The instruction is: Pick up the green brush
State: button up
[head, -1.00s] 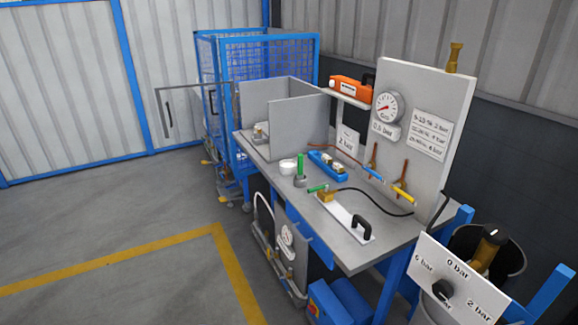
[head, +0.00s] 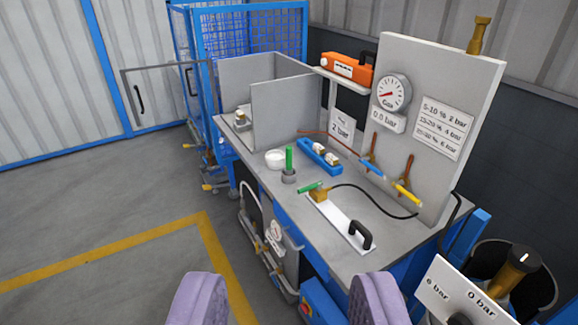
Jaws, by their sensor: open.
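A green upright handle (head: 289,158), which looks like the green brush, stands in a small grey holder (head: 289,177) on the grey workbench (head: 262,205). Its lower end is hidden in the holder. A second, shorter green piece (head: 309,187) lies beside a brass block (head: 319,195); I cannot tell exactly what it is. My gripper (head: 288,300) shows as two purple fingers at the bottom edge of the view. It is open and empty, well short of the bench and apart from the brush.
A white plate with a black handle (head: 361,235), a black hose (head: 385,207) and a tall gauge panel (head: 450,85) are to the right. Floor at left is clear.

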aim_at(288, 171)
jog(key=i+z, duration=0.1)
jog(key=z, duration=0.25)
jog(key=i+j+z, duration=0.1)
jog(key=z, duration=0.3)
jog(key=i+j+z, duration=0.1)
jog(key=z, duration=0.25)
jog(key=i+j+z, duration=0.15)
jog(key=j, duration=0.2)
jog(key=i+j+z, duration=0.15)
jog(key=j, duration=0.25)
jog(key=i+j+z, duration=0.15)
jog(key=j, duration=0.25)
jog(key=i+j+z, duration=0.2)
jog(key=j, duration=0.25)
jog(key=j+z, duration=0.15)
jog(key=j, duration=0.25)
jog(key=i+j, duration=0.1)
jog(key=j, duration=0.35)
jog(key=i+j, duration=0.15)
jog(key=j, duration=0.3)
jog(key=i+j, duration=0.1)
jog(key=j, duration=0.35)
jog(key=i+j, duration=0.1)
jog(key=j, duration=0.35)
jog(key=i+j, duration=0.1)
jog(key=j, duration=0.35)
